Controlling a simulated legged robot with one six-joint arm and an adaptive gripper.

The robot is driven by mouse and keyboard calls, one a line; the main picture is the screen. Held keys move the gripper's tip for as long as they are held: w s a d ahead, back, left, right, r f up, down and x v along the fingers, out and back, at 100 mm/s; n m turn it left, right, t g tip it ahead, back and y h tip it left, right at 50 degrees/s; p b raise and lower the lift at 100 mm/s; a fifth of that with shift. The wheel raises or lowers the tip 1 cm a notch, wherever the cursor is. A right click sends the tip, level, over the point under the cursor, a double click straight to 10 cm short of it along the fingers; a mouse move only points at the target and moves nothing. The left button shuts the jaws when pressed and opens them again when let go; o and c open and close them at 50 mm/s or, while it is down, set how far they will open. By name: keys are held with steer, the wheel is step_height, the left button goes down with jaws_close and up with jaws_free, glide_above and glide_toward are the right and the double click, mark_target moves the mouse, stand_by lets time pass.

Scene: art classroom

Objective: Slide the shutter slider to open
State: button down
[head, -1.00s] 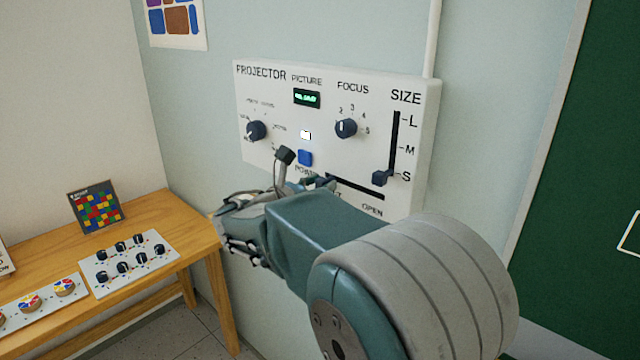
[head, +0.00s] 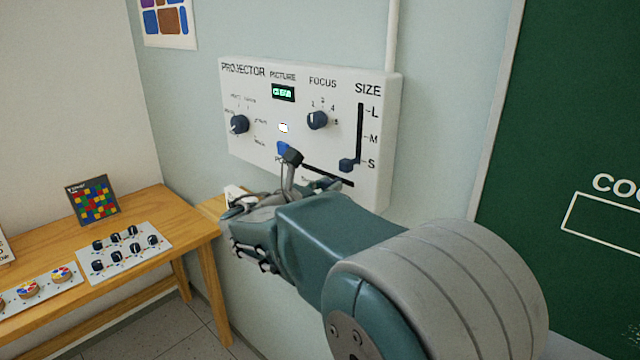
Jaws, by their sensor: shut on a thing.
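The white projector panel (head: 392,122) hangs on the wall. The shutter's dark horizontal slot (head: 338,178) runs along its lower part. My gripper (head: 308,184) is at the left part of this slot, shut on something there. The shutter slider is hidden by my gripper and arm. The OPEN label at the slot's right end is covered by my arm. The size slider (head: 347,165) sits at S, low in its vertical slot.
The focus knob (head: 317,120), a left knob (head: 239,124), a green display (head: 283,93) and a blue button (head: 282,148) are on the panel. A wooden table (head: 190,215) with a white knob board (head: 124,252) stands left. A green chalkboard (head: 570,110) is right.

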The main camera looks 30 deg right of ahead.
steer(key=shift+s+d, duration=0.35)
steer(key=shift+s, duration=0.35)
steer(key=shift+c, duration=2.4)
jaws_free()
steer(key=shift+s, duration=0.1)
steer(key=shift+d, duration=0.15)
steer(key=v, duration=1.2)
steer(key=shift+f, duration=0.1)
